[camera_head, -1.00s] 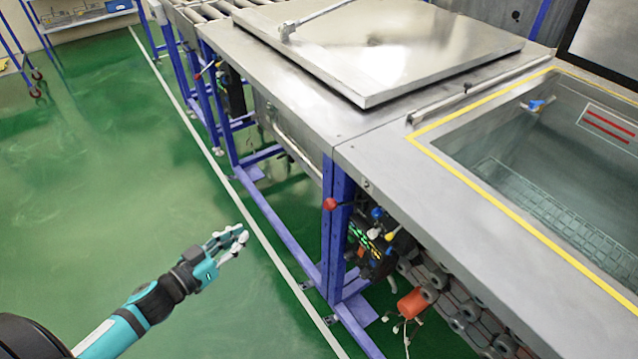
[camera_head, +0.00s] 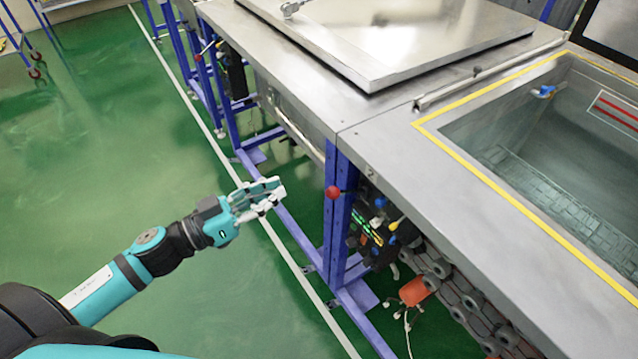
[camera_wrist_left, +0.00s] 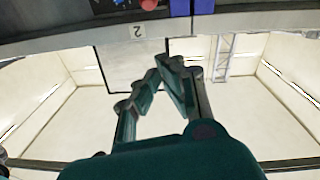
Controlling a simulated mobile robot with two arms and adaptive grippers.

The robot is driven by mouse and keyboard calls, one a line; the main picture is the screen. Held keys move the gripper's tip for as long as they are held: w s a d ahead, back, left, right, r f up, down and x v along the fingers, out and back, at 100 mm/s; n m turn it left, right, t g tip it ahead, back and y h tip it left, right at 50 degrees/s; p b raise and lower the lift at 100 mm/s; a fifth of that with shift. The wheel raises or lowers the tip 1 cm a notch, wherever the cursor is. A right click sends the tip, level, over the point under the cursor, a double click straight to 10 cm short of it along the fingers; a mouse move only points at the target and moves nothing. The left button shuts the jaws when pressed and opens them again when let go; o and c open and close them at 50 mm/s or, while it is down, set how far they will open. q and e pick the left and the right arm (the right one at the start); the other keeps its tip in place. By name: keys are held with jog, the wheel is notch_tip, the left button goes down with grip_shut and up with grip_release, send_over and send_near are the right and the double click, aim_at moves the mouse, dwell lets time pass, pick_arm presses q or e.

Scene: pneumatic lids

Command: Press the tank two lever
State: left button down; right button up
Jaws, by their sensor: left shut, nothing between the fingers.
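A lever with a red ball knob (camera_head: 333,192) sticks out at the purple post on the corner of the near tank. In the left wrist view a red ball (camera_wrist_left: 149,4) shows at the top edge, near a plate marked 2 (camera_wrist_left: 137,31). My left gripper (camera_head: 274,193) is shut and empty, to the left of the red knob and apart from it. Its fingers (camera_wrist_left: 168,62) also show in the left wrist view. The near tank (camera_head: 470,165) is open at the top, with a yellow border. My right gripper is not in view.
A flat metal lid (camera_head: 400,45) covers the farther tank. Another red-knobbed lever (camera_head: 197,58) is on its frame. Valves and wiring (camera_head: 378,235) and an orange part (camera_head: 414,291) sit under the near tank. The green floor (camera_head: 110,150) on the left is clear.

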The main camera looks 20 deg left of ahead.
pick_arm(q)
jog(key=w+d+f, duration=0.3)
jog(key=w+d, duration=0.3)
jog(key=w, duration=0.1)
jog(key=shift+d+p, duration=0.4)
jog(key=shift+s+f, duration=0.1)
